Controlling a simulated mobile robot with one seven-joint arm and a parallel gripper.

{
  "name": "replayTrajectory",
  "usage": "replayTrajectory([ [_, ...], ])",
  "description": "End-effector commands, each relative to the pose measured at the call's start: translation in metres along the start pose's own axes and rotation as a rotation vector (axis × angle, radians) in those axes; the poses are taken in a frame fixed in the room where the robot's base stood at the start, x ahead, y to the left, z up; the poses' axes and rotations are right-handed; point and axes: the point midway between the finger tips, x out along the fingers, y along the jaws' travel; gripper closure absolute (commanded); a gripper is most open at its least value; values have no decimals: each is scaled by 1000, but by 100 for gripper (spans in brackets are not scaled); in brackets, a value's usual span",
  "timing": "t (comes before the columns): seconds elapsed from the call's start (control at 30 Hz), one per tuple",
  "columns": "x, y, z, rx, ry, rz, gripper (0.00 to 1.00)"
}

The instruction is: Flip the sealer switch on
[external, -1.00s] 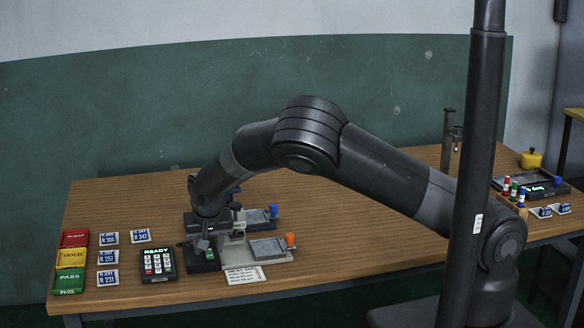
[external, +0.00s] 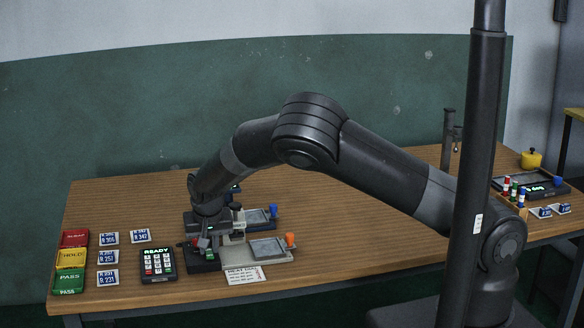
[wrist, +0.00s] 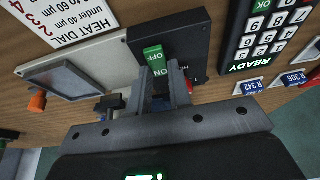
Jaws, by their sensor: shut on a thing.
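The sealer switch (wrist: 153,56) shows a green part on a black switch box (wrist: 190,38) in the wrist view, with ON and OFF lettering beside it. In the external view the switch box (external: 205,264) sits at the front left of the sealer, below my gripper. My gripper (wrist: 165,92) is low at the box, its fingertips close together and shut on the switch, close to the lettering. It also shows in the external view (external: 203,245). The fingers hide part of the switch, and I cannot tell which position it is in.
A keypad reading READY (external: 158,265) stands close left of the switch box. The sealer plate with an orange knob (external: 290,240) is to the right; a heat dial card (external: 245,275) lies in front. Blue tags and coloured trays (external: 70,257) are far left. The table's middle is clear.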

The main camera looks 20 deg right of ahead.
Motion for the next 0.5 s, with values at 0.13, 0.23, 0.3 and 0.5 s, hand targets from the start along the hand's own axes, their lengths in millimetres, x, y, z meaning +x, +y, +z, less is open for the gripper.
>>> replayTrajectory([
  [0.13,1,0,-3,2,-67,-3,100],
  [0.23,2,0,-4,2,-111,-2,100],
  [0.3,2,0,-4,3,-137,-2,100],
  [0.5,2,0,-4,0,-171,-1,100],
])
